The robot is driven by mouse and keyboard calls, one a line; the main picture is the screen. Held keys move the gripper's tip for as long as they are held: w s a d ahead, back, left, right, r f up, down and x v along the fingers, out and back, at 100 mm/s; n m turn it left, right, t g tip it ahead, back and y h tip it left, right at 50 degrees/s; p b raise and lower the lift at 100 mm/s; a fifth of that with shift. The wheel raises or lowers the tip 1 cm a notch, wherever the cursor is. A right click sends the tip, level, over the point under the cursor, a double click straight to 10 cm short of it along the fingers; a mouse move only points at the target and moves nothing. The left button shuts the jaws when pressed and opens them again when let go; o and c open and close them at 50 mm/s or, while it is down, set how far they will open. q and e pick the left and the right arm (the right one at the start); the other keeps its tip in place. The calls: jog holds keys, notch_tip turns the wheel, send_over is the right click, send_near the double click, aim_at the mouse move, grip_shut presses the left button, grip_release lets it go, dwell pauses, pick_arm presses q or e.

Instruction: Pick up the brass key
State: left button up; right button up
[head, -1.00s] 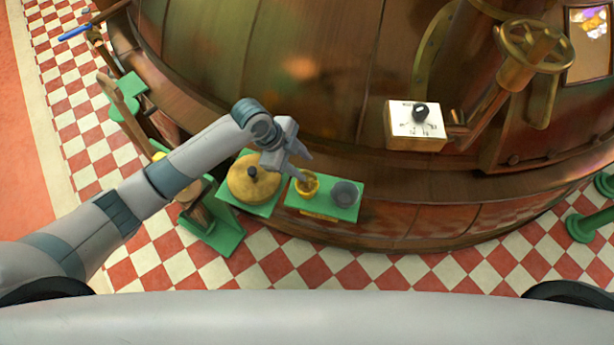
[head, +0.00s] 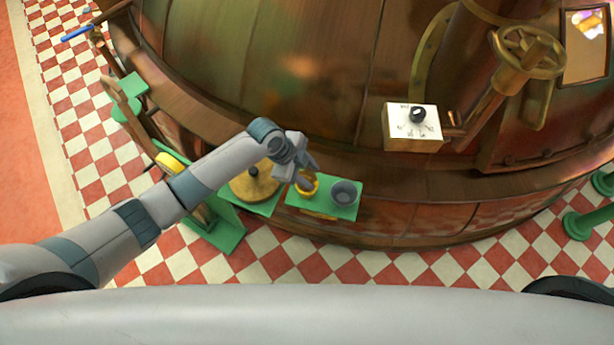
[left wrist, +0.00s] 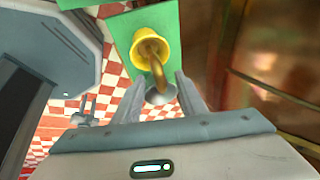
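A yellow cup (head: 312,189) stands on a small green shelf (head: 323,209); it also shows in the left wrist view (left wrist: 146,32). A curved brass-coloured stem (left wrist: 154,66), likely the brass key, rises out of the cup in the left wrist view. Its lower end in that picture meets a round grey shape that I cannot identify for sure. My left gripper (head: 304,176) is over the yellow cup and partly hides it in the head view. In the left wrist view its fingers (left wrist: 160,82) are apart, with the stem's end between them.
A dark grey cup (head: 344,192) stands beside the yellow cup. A round tan-brass object (head: 252,188) sits on a green stand to the left, partly behind my arm. The large copper kettle (head: 300,60) rises close behind. The chequered floor in front is clear.

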pick_arm(q)
grip_shut()
jog(key=shift+r, duration=0.2)
dwell(0.4)
jog(key=shift+w+r, duration=0.2)
jog(key=shift+r, duration=0.25)
jog(key=r+b, duration=0.2)
jog(key=r, duration=0.1)
jog(key=shift+s+d+r, duration=0.15)
jog(key=shift+s+d, duration=0.05)
jog(key=shift+d, duration=0.2)
jog(key=s+d+r+b, duration=0.2)
jog(key=s+d+r, duration=0.2)
jog(key=d, duration=0.6)
notch_tip(320, 180, up, 2)
jog(key=shift+s+r+b, duration=0.25)
jog(key=shift+s+b, duration=0.1)
jog(key=shift+s, duration=0.05)
jog(key=shift+a, duration=0.1)
